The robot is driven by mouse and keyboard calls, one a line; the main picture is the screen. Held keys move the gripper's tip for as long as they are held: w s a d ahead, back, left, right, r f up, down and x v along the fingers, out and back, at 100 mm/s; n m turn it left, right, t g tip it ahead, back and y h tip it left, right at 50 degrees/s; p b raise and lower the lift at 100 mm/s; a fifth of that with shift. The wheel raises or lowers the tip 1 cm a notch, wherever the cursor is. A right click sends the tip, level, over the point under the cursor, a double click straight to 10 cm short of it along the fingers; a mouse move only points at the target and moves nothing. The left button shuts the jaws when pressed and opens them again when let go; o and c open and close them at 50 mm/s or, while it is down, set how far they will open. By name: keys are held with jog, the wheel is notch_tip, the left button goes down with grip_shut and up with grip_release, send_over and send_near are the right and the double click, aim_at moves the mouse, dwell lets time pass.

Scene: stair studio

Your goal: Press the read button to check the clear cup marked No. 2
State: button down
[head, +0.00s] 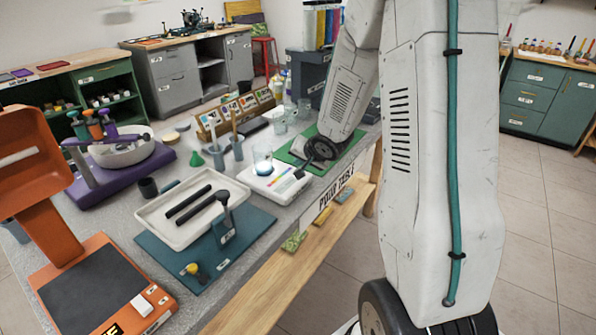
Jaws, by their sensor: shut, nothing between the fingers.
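A white reader device (258,182) with a rainbow-coloured strip sits on the grey table. A clear cup (262,163) stands upright on it, over a bluish glow; no number on it can be read from here. My gripper (301,174) is shut and empty, with its dark tip low at the right end of the reader. I cannot tell whether the tip touches the reader. The read button cannot be made out and may be hidden by the gripper.
A white tray (160,228) with dark rods lies left of the reader on a teal mat (163,258). Small cups (281,124) and a green funnel (197,158) stand behind. A green mat (294,151) lies under my wrist. An orange machine (95,262) fills the front left.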

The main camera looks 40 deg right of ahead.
jog(key=shift+r, duration=2.4)
jog(key=s+d+n+g+h, duration=0.2)
jog(key=s+n+g+h, duration=0.3)
jog(key=s, duration=0.8)
jog(key=s+a+r+n+g+y, duration=0.1)
jog(key=s+a+r+n+y, duration=0.1)
jog(key=s+a+r, duration=0.5)
jog(key=s+a+r+n+g+y, duration=0.1)
jog(key=s+a+r+n+y, duration=0.1)
jog(key=s+a+r, duration=0.5)
jog(key=s+a+y, duration=0.1)
jog(key=s+a, duration=0.5)
jog(key=shift+s+a+n+g+y, duration=0.3)
jog(key=shift+s+a+n+g, duration=0.1)
